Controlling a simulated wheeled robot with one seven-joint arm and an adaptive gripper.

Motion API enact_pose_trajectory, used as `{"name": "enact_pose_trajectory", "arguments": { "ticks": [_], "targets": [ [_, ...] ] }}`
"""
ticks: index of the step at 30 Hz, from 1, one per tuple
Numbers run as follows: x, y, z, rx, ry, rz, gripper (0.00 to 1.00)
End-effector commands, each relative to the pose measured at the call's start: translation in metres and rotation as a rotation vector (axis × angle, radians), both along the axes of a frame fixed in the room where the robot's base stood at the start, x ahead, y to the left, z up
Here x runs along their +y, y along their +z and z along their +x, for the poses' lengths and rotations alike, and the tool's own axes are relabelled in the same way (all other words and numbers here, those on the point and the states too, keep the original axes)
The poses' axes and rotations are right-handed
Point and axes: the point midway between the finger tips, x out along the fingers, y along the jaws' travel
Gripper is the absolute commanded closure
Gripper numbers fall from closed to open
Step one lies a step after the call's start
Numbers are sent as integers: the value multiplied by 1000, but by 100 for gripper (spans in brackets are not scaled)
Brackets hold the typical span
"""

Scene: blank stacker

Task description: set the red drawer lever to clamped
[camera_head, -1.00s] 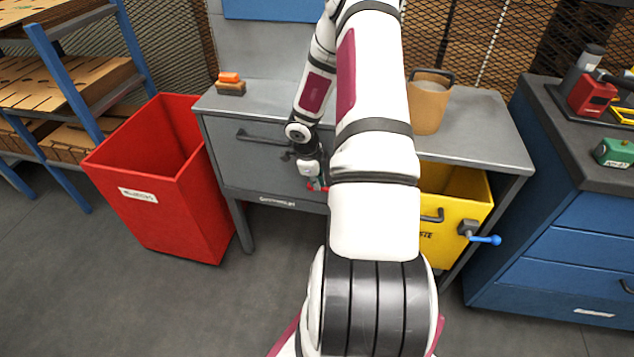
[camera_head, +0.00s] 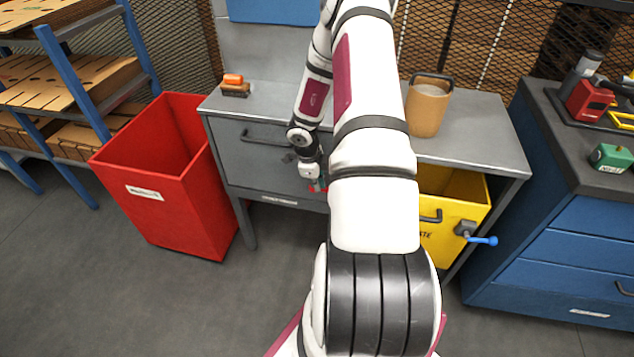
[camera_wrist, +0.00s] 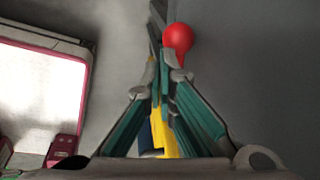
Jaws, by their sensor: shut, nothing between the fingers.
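The red lever's round knob (camera_wrist: 177,38) shows in the wrist view, just beyond and slightly right of my fingertips. Its shaft is mostly hidden by the fingers. In the head view only small bits of red show around my gripper (camera_head: 319,186), low on the front of the grey drawer (camera_head: 240,160). In the wrist view my gripper (camera_wrist: 165,72) is shut, with its teal fingers together and nothing between them. Whether a fingertip touches the knob I cannot tell. The lever's exact angle is hidden.
A red bin (camera_head: 185,215) stands left of the grey bench (camera_head: 480,130). Right of my arm are a yellow bin (camera_head: 455,215) and a blue-handled lever (camera_head: 482,240). A tan bucket (camera_head: 428,108) and an orange-topped brush (camera_head: 234,84) stand on the bench. A blue cabinet (camera_head: 570,240) is at right.

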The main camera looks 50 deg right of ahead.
Motion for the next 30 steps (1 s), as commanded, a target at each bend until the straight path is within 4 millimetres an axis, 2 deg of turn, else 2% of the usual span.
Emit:
{"name": "enact_pose_trajectory", "arguments": {
  "ticks": [1,6,12,18,24,30],
  "targets": [
    [1,10,-6,1,1,-1,100],
    [5,28,-20,2,3,-2,100],
    [14,71,-10,-2,1,-5,100],
    [22,103,-6,0,0,-4,100],
    [26,117,-4,1,0,-3,100],
    [27,118,-3,2,0,-3,100]
  ]
}}
